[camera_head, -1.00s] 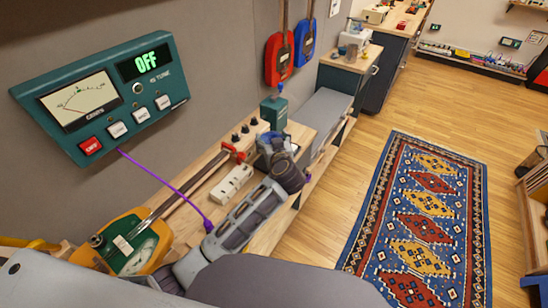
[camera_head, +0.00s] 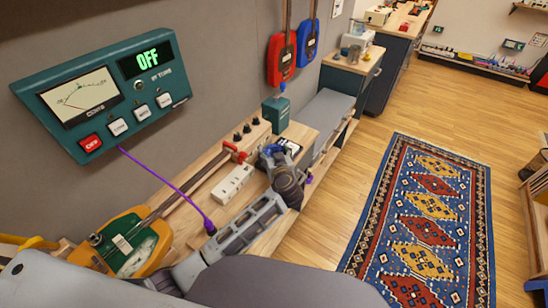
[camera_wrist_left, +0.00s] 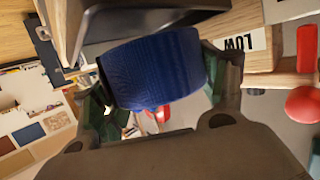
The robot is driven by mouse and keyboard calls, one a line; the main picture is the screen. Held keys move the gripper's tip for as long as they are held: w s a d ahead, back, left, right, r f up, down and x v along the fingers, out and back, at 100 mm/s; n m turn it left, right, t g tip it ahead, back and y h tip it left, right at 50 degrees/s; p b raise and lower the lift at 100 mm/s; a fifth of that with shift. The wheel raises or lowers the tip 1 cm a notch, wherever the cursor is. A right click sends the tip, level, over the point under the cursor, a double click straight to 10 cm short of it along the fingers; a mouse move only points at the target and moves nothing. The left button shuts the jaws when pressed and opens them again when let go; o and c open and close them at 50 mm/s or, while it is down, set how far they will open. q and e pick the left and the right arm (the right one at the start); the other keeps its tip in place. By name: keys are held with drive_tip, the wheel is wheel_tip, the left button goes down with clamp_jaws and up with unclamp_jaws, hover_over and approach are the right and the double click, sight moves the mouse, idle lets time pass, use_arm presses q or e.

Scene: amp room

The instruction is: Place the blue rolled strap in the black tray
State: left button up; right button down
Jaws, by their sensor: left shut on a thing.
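The blue rolled strap (camera_wrist_left: 155,68) is held between the two green-padded fingers of my left gripper (camera_wrist_left: 160,85) in the left wrist view. In the head view my left gripper (camera_head: 274,156) is over the wooden bench, with a bit of blue at its tip. A dark, tray-like shape (camera_wrist_left: 100,24) lies just beyond the strap in the left wrist view; it looks like the black tray. In the head view a small dark edge (camera_head: 292,146) shows beside the gripper, mostly hidden by it. I cannot tell whether strap and tray touch. My right gripper is not in view.
A teal box (camera_head: 276,113) stands behind the gripper on the bench. A white power strip (camera_head: 233,182) and a red clamp (camera_head: 235,152) are to the left. A patterned rug (camera_head: 420,220) lies on the floor.

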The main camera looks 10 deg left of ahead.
use_arm(q)
drive_tip(key=shift+f, duration=0.95)
drive_tip(key=o, duration=1.1)
drive_tip(key=shift+f, duration=0.1)
